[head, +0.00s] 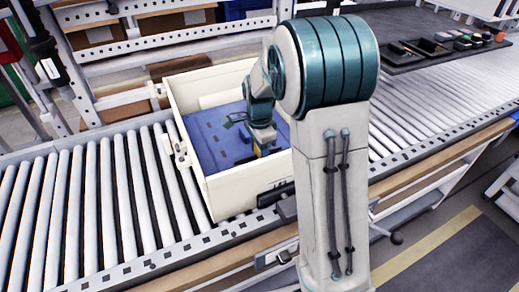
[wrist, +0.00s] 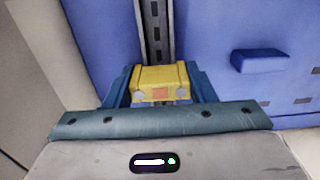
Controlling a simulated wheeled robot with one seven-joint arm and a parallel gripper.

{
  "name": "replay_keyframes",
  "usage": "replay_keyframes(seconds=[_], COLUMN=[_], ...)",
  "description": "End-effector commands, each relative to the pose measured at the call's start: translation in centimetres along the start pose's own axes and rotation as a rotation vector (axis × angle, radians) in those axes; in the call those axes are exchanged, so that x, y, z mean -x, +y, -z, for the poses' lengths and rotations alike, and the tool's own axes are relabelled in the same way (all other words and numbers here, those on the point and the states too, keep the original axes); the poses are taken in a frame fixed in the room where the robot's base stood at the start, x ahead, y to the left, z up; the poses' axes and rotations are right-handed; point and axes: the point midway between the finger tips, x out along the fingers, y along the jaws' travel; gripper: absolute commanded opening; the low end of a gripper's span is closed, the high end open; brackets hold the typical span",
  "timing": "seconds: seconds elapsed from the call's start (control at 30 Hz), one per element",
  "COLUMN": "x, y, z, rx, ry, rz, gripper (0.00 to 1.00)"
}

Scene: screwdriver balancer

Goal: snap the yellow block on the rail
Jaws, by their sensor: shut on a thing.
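The yellow block (wrist: 160,80) sits between the blue fingers of my gripper (wrist: 161,88) in the wrist view, and the fingers are shut on it. The dark slotted metal rail (wrist: 155,30) runs upward in the wrist view, directly behind the block. It lies on a blue panel (wrist: 215,50). Whether the block touches the rail is hidden. In the head view my gripper (head: 258,150) is down inside a cream box, over the blue panel, and only a small bit of yellow shows there.
The cream box (head: 245,200) stands on a roller conveyor (head: 90,200), its walls close around my gripper. A small blue raised piece (wrist: 259,60) is right of the rail. A dark tray (head: 410,55) with small parts lies at the upper right.

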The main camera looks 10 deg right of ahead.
Motion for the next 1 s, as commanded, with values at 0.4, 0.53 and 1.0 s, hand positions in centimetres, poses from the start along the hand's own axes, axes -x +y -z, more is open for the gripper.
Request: replay_keyframes(seconds=[0.4, 0.53, 1.0], x=[-0.33, -0.40, -0.44], y=[0.06, 0.06, 0.04], z=[-0.02, -0.03, -0.01], rx=[0.000, 0.000, 0.000], ry=[-0.001, -0.001, 0.000], rz=[-0.003, -0.003, -0.002], gripper=[0.23, 0.23, 0.76])
